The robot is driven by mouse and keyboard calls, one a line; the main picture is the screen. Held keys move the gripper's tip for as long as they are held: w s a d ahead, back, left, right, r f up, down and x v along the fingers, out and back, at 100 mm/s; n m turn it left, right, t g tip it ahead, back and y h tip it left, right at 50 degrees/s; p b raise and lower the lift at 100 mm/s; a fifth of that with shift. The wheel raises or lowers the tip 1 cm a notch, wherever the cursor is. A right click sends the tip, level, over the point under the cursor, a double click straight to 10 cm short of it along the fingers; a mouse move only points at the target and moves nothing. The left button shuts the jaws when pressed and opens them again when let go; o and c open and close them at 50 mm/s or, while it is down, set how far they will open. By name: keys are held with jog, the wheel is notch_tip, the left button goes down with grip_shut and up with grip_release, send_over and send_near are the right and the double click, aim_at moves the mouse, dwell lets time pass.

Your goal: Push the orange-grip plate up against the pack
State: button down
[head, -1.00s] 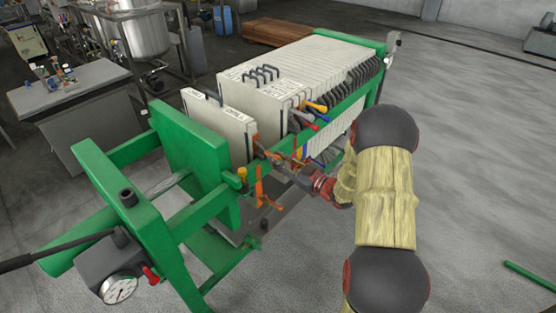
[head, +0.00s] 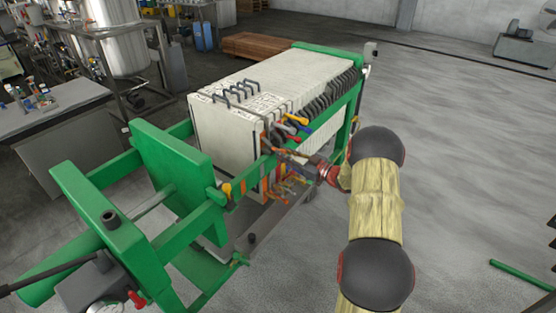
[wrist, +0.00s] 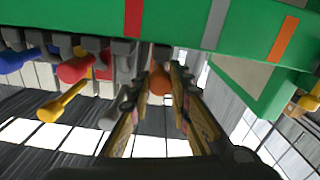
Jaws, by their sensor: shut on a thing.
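The orange-grip plate (head: 221,128) is white and upright at the near end of the pack (head: 300,82) of white plates. No gap shows between the two in the head view. My gripper (wrist: 159,98) is shut on the orange grip (wrist: 159,79), which shows between its fingers in the wrist view. In the head view my gripper (head: 283,153) is at the right side rail, beside the near end of the pack, and the grip is hard to make out.
The green side rail (head: 330,110) runs along the pack. A green pressing plate (head: 170,165) stands nearer, with open space before the white plates. Red, blue and yellow grips (wrist: 68,98) stick out beside my gripper.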

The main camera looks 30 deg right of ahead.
jog(key=shift+w+d+r, duration=0.1)
jog(key=shift+w+d, duration=0.1)
jog(key=shift+d, duration=0.35)
jog(key=shift+w+d, duration=0.2)
jog(key=shift+d, duration=0.3)
jog(key=c, duration=1.6)
grip_release()
jog(key=shift+d, duration=0.15)
